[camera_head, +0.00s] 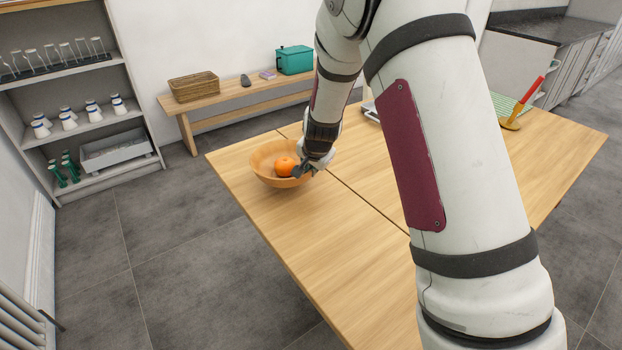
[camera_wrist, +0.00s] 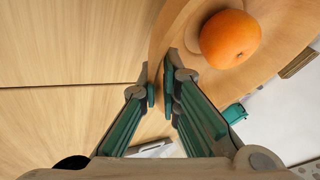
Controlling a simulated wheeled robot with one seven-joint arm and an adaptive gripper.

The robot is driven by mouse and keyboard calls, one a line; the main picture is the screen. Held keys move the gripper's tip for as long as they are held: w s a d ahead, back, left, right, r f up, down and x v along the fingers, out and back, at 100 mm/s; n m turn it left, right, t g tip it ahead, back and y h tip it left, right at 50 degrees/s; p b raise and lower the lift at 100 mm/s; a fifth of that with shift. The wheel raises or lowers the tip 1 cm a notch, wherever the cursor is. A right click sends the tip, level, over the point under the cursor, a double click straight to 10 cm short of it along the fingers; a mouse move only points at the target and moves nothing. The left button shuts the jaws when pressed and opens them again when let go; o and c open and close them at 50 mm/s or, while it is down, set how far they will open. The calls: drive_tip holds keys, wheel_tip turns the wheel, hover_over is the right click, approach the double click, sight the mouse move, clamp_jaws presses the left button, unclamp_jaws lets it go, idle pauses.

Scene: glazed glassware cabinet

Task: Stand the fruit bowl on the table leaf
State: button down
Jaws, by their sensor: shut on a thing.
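The fruit bowl (camera_head: 261,173) is a wide, light wooden bowl with an orange (camera_head: 285,166) in it. It appears over the left part of the table, the table leaf (camera_head: 262,228), left of the seam. I cannot tell whether its base touches the leaf. My gripper (camera_head: 303,170) is shut on the bowl's right rim. In the wrist view the fingers (camera_wrist: 161,88) pinch the wall of the bowl (camera_wrist: 168,30), and the orange (camera_wrist: 230,39) sits inside, clear of the fingers. The bowl's underside is hidden.
A bench (camera_head: 228,97) by the wall carries a wicker basket (camera_head: 194,86) and a teal box (camera_head: 294,60). A shelf unit (camera_head: 92,125) with glassware stands at left. The front of the leaf is clear.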

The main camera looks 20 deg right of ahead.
drive_tip(key=shift+w+f, duration=0.1)
drive_tip(key=shift+f, duration=1.6)
drive_tip(key=shift+f, duration=0.1)
drive_tip(key=c, duration=1.8)
unclamp_jaws()
